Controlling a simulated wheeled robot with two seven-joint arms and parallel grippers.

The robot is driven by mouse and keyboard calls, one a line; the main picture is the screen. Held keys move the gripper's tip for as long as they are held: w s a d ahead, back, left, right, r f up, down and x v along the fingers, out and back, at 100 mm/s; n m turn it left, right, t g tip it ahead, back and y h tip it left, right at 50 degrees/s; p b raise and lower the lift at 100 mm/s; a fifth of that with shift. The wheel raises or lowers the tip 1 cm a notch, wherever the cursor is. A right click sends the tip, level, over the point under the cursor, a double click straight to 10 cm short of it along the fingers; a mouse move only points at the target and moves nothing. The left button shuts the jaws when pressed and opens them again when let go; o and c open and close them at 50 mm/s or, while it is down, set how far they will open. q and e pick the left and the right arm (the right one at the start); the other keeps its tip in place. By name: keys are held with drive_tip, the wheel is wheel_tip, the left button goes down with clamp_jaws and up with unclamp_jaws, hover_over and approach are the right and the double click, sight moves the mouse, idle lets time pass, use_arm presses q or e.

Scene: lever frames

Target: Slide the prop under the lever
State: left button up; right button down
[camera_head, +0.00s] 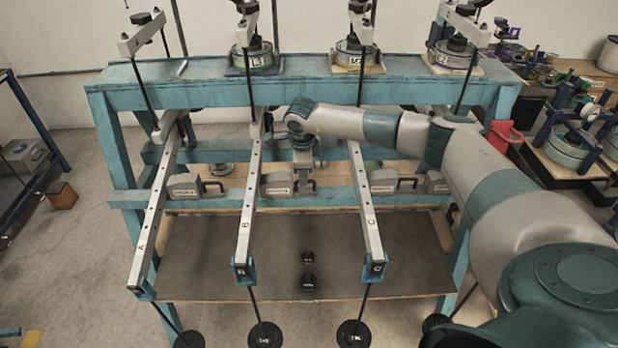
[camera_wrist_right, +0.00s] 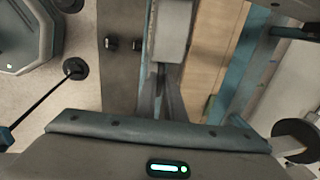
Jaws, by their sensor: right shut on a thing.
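Three long grey levers slope toward me: lever A (camera_head: 155,215), lever B (camera_head: 247,210) and lever C (camera_head: 365,205). Grey block-shaped props with black handles sit along the blue rail: one (camera_head: 184,187) right of lever A, one (camera_head: 276,185) just right of lever B, one (camera_head: 383,182) by lever C. My right gripper (camera_head: 304,183) is shut at the handle of the prop beside lever B. The right wrist view shows my fingers (camera_wrist_right: 166,100) together at a grey prop (camera_wrist_right: 173,30). Whether that prop reaches under lever B is hard to tell. My left gripper is out of view.
A blue frame (camera_head: 205,93) stands across the back, with labelled round weights (camera_head: 252,58) on top. Black discs (camera_head: 265,335) hang from the lever ends. Two small black weights (camera_head: 308,282) stand on the dark shelf (camera_head: 200,250). My right arm spans the right side.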

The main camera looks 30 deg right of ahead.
sight(273, 177)
drive_tip(key=w+a+b, duration=0.1)
drive_tip(key=a, duration=0.1)
drive_tip(key=w+a+b, duration=0.2)
drive_tip(key=a, duration=0.1)
drive_tip(key=w+a+b, duration=0.1)
drive_tip(key=a, duration=0.1)
drive_tip(key=shift+w+a+b, duration=0.25)
drive_tip(key=shift+w+b, duration=0.05)
drive_tip(key=shift+a+r, duration=0.1)
drive_tip(key=shift+r, duration=0.05)
drive_tip(key=c, duration=1.8)
unclamp_jaws()
drive_tip(key=shift+w+a, duration=0.1)
drive_tip(key=shift+c, duration=0.2)
